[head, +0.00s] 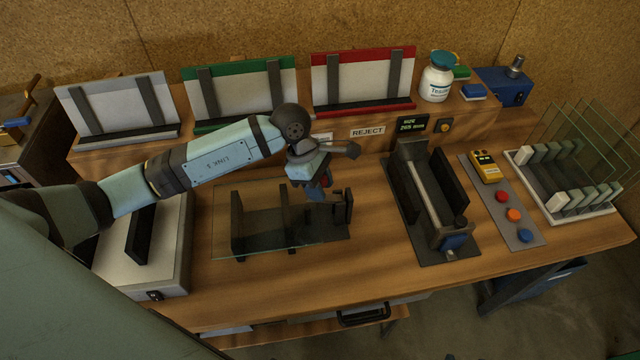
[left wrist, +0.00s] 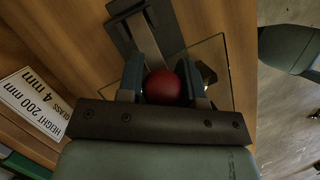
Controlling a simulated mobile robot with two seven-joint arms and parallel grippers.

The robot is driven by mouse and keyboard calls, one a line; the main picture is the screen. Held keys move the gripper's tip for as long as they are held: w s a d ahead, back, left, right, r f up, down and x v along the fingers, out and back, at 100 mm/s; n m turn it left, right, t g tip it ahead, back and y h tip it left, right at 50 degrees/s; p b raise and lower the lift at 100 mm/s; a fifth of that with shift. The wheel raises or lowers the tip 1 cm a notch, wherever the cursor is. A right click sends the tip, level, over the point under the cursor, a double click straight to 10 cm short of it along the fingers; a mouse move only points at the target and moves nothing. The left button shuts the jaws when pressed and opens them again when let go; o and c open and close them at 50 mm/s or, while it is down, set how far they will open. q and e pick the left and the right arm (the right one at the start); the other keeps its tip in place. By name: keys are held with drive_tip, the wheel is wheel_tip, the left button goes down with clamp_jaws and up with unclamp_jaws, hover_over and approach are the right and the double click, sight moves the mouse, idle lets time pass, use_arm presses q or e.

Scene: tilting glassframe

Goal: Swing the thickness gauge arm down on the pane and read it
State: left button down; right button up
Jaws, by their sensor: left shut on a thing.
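The glass pane (head: 262,232) is a clear sheet lying over dark supports on the table, left of centre in the head view. A corner of it shows in the left wrist view (left wrist: 214,58). My left gripper (head: 318,190) is over the pane's right end, its fingers pointing down. In the left wrist view its fingers (left wrist: 163,85) are shut on a red ball knob (left wrist: 165,88), which seems to be the gauge arm's. The rest of the gauge arm is largely hidden, and its tilt and contact with the pane cannot be told. My right gripper is not in view.
A dark clamp-like fixture (head: 428,205) stands right of the pane. Beyond it are a button panel (head: 524,236) with a yellow meter (head: 486,166) and a rack of glass sheets (head: 590,208). A white-topped box (head: 115,262) stands left. Framed racks and a bottle (head: 436,80) line the back shelf.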

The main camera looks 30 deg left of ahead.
use_arm(q)
drive_tip(key=shift+w+r, duration=0.2)
drive_tip(key=shift+r, duration=0.05)
drive_tip(key=c, duration=0.9)
unclamp_jaws()
drive_tip(key=shift+o, duration=0.2)
drive_tip(key=shift+s, duration=0.15)
drive_tip(key=shift+f, duration=0.15)
drive_tip(key=p+v, duration=0.4)
drive_tip(key=v, duration=1.2)
drive_tip(key=shift+d+p, duration=0.3)
drive_tip(key=shift+p, duration=0.1)
drive_tip(key=shift+w, duration=0.2)
